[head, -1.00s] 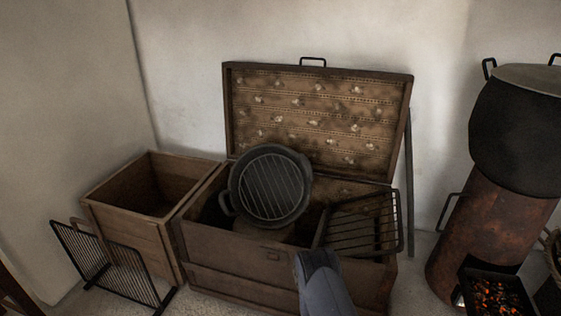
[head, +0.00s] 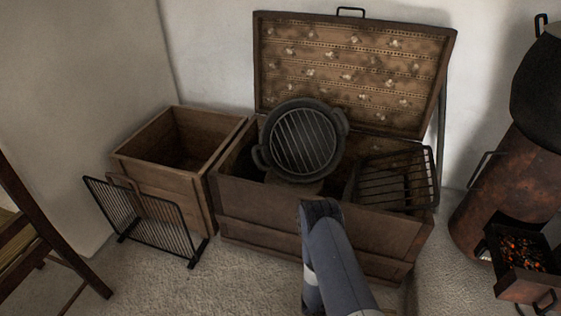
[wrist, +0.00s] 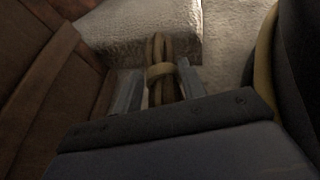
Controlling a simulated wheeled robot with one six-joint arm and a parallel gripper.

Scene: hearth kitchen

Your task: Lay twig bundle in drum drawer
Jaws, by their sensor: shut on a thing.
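The twig bundle (wrist: 160,52) is a small sheaf of tan sticks with a band around its middle, seen in the wrist view. My gripper (wrist: 157,88) is shut on it, with one finger on each side. In the head view my arm points toward the chest, and its own links hide the gripper and the bundle. The drum drawer (head: 527,283) sticks out, open, from the foot of the rusty drum stove (head: 493,205) at the right. Glowing orange embers lie in it. The gripper is apart from the drawer.
An open wooden chest (head: 265,205) holds a round grill pan (head: 304,142) and a wire rack (head: 396,180). An open wooden box (head: 160,180) and a black fire screen (head: 150,218) stand left. A dark pot (head: 540,90) sits on the drum. Floor in front is bare.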

